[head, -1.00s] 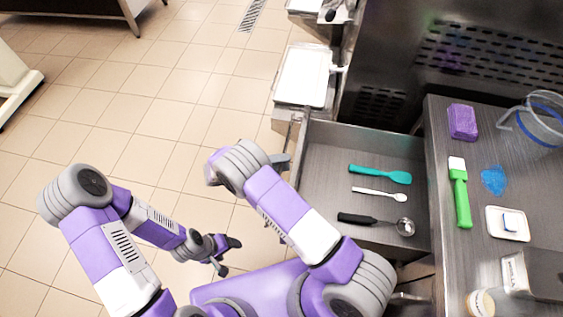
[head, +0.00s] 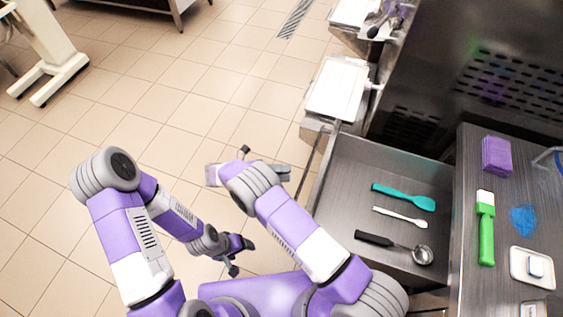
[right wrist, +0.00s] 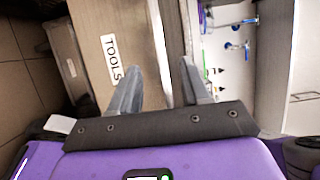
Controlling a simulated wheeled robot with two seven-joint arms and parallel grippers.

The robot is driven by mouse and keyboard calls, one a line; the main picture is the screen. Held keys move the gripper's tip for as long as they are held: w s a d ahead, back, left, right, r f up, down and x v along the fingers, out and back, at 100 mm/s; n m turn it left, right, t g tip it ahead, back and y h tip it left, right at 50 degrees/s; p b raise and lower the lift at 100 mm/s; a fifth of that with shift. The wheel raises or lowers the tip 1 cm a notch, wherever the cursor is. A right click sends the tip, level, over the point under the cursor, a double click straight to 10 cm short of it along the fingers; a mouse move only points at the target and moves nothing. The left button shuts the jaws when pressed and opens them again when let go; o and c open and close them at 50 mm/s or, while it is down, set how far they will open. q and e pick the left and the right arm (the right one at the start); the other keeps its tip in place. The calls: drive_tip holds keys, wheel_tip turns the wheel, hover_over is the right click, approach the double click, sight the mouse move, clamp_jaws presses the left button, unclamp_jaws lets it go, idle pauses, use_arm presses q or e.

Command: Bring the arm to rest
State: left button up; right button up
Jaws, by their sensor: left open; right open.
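My left gripper (head: 240,255) hangs low over the tiled floor in the head view, open and empty. My right arm comes up from the lower right. Its gripper (head: 263,162) is partly hidden by its own wrist and lies left of the open drawer (head: 330,205), apart from it. In the right wrist view the two grey fingers of this gripper (right wrist: 160,68) are spread with nothing between them. Beyond them is the drawer front (right wrist: 92,50) with a "TOOLS" label (right wrist: 111,58).
The drawer holds a teal spatula (head: 403,197), a white spoon (head: 399,217) and a black-handled scoop (head: 395,246). The counter at right carries a purple sponge (head: 497,155), a green brush (head: 486,228) and a white dish (head: 532,267).

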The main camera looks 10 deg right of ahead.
sight(307, 172)
drive_tip(key=d, duration=0.7)
drive_tip(key=shift+s, duration=0.4)
drive_tip(key=shift+s+d, duration=0.15)
drive_tip(key=shift+d, duration=0.3)
